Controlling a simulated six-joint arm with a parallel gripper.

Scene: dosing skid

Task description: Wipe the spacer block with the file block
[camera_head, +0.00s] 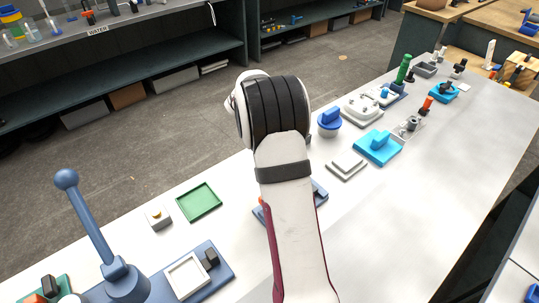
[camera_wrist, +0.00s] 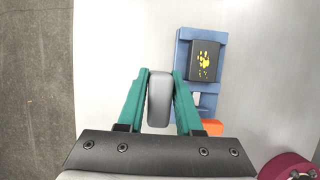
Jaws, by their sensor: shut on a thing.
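My gripper (camera_wrist: 160,76) shows in the wrist view with its two green fingers closed on the sides of a grey rounded block, which I take to be the file block (camera_wrist: 159,100). A dark block with yellow marks on its top, which looks like the spacer block (camera_wrist: 204,72), sits in a blue fixture (camera_wrist: 209,36) just right of the fingers. The held block is left of the fixture and appears apart from the dark block; its height above the table cannot be told. In the head view my arm hides the gripper and both blocks; only edges of the blue fixture (camera_head: 320,191) show.
An orange part (camera_wrist: 212,128) is at the fixture's near end. In the head view a green tray (camera_head: 199,202) lies left of my arm, and a blue lever (camera_head: 92,215) stands farther left. A white square plate (camera_head: 346,166) and a cyan block (camera_head: 377,147) are to the right.

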